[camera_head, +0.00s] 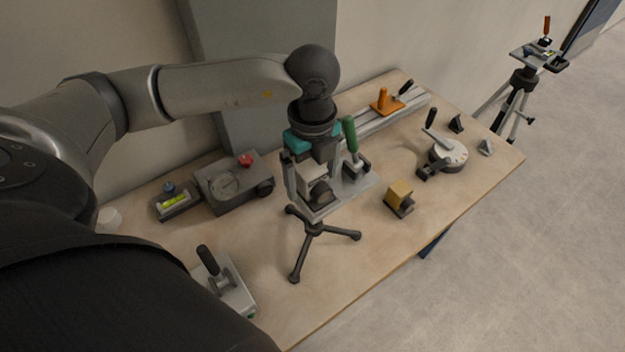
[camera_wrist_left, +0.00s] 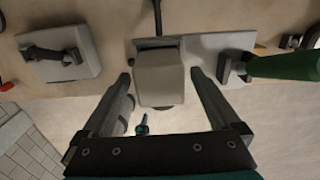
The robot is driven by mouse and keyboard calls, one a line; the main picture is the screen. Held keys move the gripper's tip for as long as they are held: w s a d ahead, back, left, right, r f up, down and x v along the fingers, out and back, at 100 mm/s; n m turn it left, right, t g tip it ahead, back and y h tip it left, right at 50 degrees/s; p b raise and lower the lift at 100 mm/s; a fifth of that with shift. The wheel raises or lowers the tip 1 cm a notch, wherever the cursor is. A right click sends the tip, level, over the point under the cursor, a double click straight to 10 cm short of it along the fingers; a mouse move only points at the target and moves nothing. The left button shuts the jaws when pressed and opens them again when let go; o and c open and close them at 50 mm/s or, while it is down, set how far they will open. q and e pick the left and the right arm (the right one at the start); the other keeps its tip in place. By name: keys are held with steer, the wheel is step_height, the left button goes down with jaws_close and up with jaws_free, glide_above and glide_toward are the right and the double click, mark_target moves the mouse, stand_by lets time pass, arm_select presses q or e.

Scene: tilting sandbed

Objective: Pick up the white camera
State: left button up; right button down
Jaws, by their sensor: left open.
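The white camera (camera_head: 312,172) is a small pale box with a dark round lens. It sits on a grey plate (camera_head: 345,196) above a small black tripod (camera_head: 312,228). My left gripper (camera_head: 311,185) comes down from above and is open around the camera. In the left wrist view the camera (camera_wrist_left: 160,75) lies between the two fingers of the left gripper (camera_wrist_left: 160,77), with a gap showing on each side. The gripper partly hides the camera in the head view. My right gripper is not in view.
A green-handled clamp (camera_head: 350,140) stands close beside the camera; its handle (camera_wrist_left: 285,67) also shows in the left wrist view. A grey dial box (camera_head: 233,182) is to the left. A yellow block (camera_head: 399,194) and a round grey device (camera_head: 446,155) are to the right.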

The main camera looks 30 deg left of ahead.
arm_select(q)
jaws_close()
stand_by(0.8)
steer(key=shift+r, duration=0.1)
